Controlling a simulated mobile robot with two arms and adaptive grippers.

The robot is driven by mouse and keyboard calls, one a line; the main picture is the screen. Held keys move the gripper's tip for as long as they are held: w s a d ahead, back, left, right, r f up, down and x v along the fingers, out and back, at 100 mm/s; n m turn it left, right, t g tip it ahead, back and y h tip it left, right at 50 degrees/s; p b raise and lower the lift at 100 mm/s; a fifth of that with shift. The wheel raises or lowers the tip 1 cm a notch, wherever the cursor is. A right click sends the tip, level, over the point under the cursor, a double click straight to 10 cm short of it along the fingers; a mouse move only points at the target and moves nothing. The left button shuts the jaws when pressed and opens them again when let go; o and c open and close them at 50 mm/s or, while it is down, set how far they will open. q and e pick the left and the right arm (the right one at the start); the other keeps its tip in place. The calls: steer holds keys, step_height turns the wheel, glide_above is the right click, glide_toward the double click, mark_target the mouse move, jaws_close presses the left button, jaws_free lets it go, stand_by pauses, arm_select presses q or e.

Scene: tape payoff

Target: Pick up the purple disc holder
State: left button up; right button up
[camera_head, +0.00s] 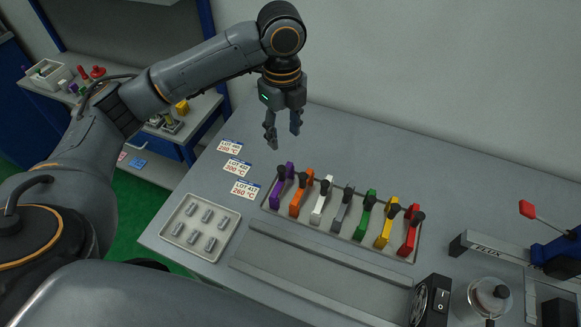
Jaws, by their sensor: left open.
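The purple disc holder (277,192) stands at the left end of a row of coloured holders in a grey tray (270,207) on the table. It has a dark knob at its top. My left gripper (283,142) is open and empty, pointing down. It appears in the picture just above the purple holder, over the back of the table, and is apart from it. My right gripper is not in view.
Orange (301,194), white (321,200), grey, green, yellow and red (410,231) holders stand right of the purple one. A tray of small metal pieces (180,229) lies front left. Lot cards (245,189) lie behind it. A fan-like device (430,300) and a jar (488,297) stand front right.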

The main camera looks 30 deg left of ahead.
mark_target(281, 168)
arm_select(q)
steer(key=f, duration=0.5)
steer(key=f+p, duration=0.1)
steer(key=f, duration=0.1)
steer(key=shift+s+f, duration=0.4)
steer(key=shift+w+f, duration=0.1)
steer(key=shift+f, duration=0.1)
steer(key=f, duration=0.1)
steer(key=f+p, duration=0.1)
steer(key=f, duration=0.2)
steer(key=shift+s+a+f+p, duration=0.1)
steer(key=shift+s+a+p, duration=0.15)
steer(key=shift+p, duration=0.1)
steer(key=shift+f, duration=0.35)
steer(key=shift+w+f, duration=0.1)
steer(key=shift+f, duration=0.05)
jaws_close()
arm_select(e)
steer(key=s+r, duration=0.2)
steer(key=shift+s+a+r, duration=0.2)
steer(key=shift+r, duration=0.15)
